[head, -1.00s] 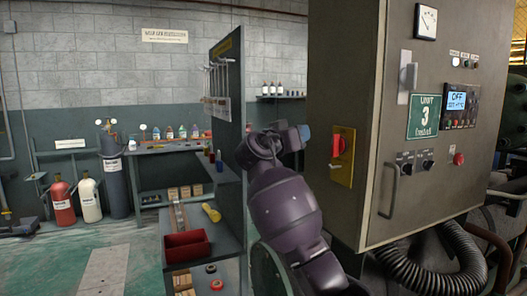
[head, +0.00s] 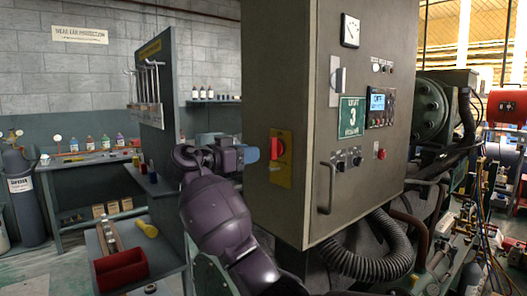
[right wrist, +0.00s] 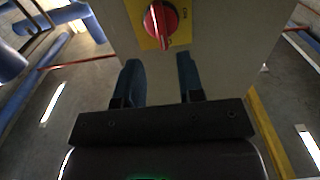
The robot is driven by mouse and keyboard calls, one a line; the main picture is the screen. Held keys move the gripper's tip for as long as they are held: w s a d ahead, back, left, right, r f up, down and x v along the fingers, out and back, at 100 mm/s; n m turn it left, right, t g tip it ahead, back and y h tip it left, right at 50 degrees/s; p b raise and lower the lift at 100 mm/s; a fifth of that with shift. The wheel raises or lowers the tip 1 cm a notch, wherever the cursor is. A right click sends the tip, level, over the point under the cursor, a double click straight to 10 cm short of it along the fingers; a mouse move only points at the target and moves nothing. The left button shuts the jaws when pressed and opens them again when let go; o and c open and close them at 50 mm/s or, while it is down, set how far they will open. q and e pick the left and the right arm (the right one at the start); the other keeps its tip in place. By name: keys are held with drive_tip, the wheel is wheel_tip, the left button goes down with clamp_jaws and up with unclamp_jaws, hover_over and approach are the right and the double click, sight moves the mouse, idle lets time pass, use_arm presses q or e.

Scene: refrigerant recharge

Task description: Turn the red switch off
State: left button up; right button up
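The red switch (head: 277,148) is a rotary knob on a yellow plate (head: 281,172) on the left side of the grey cabinet. In the right wrist view the red switch (right wrist: 160,19) shows at the top, with its handle pointing roughly down the picture. My right gripper (head: 252,154) is just left of the switch in the head view. In the right wrist view its two blue fingers (right wrist: 160,82) are spread apart with nothing between them, and the switch lies beyond their tips. My left gripper is not in view.
The grey cabinet (head: 335,110) carries a green Unit 3 sign (head: 351,116), a display (head: 377,101) and a handle (head: 325,188). A black corrugated hose (head: 370,262) hangs below it. A workbench with a red tray (head: 121,268) stands at the left.

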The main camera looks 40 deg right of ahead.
sight(270, 149)
drive_tip(key=d, duration=0.5)
drive_tip(key=shift+w+d, duration=0.25)
drive_tip(key=shift+d, duration=0.35)
drive_tip(key=shift+c, duration=0.3)
clamp_jaws()
drive_tip(key=shift+n+p, duration=0.3)
drive_tip(key=shift+a+n+p, duration=0.1)
drive_tip(key=shift+n+p, duration=0.85)
drive_tip(key=shift+n, duration=0.15)
drive_tip(key=shift+r+n+p, duration=0.1)
drive_tip(key=shift+n+p, duration=0.5)
drive_tip(key=shift+p, duration=0.1)
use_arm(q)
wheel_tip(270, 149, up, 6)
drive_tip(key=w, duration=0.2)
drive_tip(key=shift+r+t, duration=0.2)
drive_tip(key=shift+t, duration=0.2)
use_arm(e)
drive_tip(key=shift+n, duration=0.3)
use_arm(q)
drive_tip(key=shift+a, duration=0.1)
